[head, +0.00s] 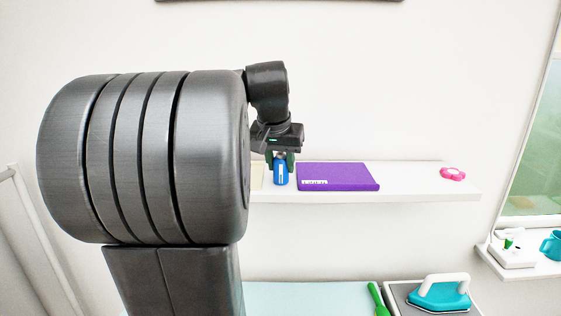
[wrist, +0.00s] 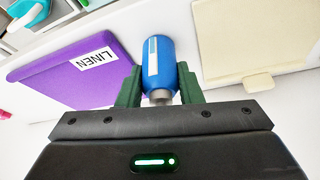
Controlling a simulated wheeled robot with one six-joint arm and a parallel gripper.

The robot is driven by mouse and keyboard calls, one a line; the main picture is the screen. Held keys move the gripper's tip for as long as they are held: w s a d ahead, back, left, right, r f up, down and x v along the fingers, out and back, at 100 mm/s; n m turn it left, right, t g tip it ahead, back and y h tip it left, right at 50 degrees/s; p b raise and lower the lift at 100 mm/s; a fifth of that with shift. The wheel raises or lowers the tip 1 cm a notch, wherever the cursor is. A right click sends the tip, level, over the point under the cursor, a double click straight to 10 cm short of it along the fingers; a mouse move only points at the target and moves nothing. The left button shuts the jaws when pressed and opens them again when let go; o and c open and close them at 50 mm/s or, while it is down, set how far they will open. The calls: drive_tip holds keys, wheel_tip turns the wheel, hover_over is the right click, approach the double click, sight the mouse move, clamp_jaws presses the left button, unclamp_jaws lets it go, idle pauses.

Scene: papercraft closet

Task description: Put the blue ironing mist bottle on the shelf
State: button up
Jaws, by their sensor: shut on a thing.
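The blue ironing mist bottle (head: 281,173) is at the shelf, between a cream item and a purple box in the head view. My gripper (head: 281,155) is above it, shut on its upper end. In the wrist view the bottle (wrist: 160,66) has a pale label and a grey neck, and the green fingers of my gripper (wrist: 160,88) flank it. The white shelf (head: 410,191) runs along the wall. The bottle looks upright and in front of or on the shelf; I cannot tell whether its base touches it.
The purple LINEN box (head: 338,176) lies right of the bottle, with a pink flower-shaped thing (head: 452,173) further right. A cream box (wrist: 250,40) is on the other side. Below are a teal iron (head: 440,294) and a green-handled item (head: 377,299). The shelf between box and flower is clear.

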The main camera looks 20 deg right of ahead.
drive_tip(key=o, duration=1)
drive_tip(key=shift+c, duration=0.2)
drive_tip(key=b+v, duration=0.1)
drive_tip(key=v, duration=1.1)
drive_tip(key=shift+w+r, duration=0.15)
drive_tip(key=p+x, duration=0.1)
drive_tip(key=x, duration=1.1)
drive_tip(key=shift+r, duration=1.35)
